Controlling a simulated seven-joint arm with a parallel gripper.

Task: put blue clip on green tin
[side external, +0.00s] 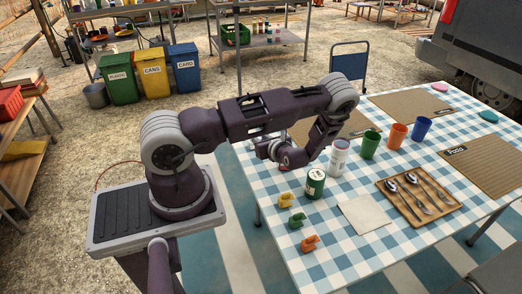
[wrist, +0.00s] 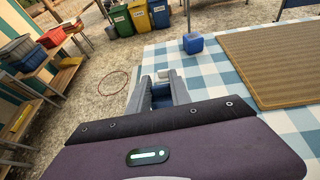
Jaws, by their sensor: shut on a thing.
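The green tin (side external: 316,184) stands upright on the checked tablecloth in the side view, with a white lid and a pale label. My gripper (side external: 266,150) is up and to its left, apart from it, by the table's far left edge. In the wrist view my gripper (wrist: 163,90) is shut on a dark blue piece (wrist: 160,97), which appears to be the blue clip. Its shape is mostly hidden by the fingers. The tin is not recognisable in the wrist view.
Yellow (side external: 285,200), green (side external: 297,220) and orange (side external: 309,243) clips line the table's near left. A white can (side external: 339,157) stands close behind the tin. A cutlery tray (side external: 419,222) and napkin (side external: 363,214) lie right. A blue block (wrist: 193,42) stands ahead in the wrist view.

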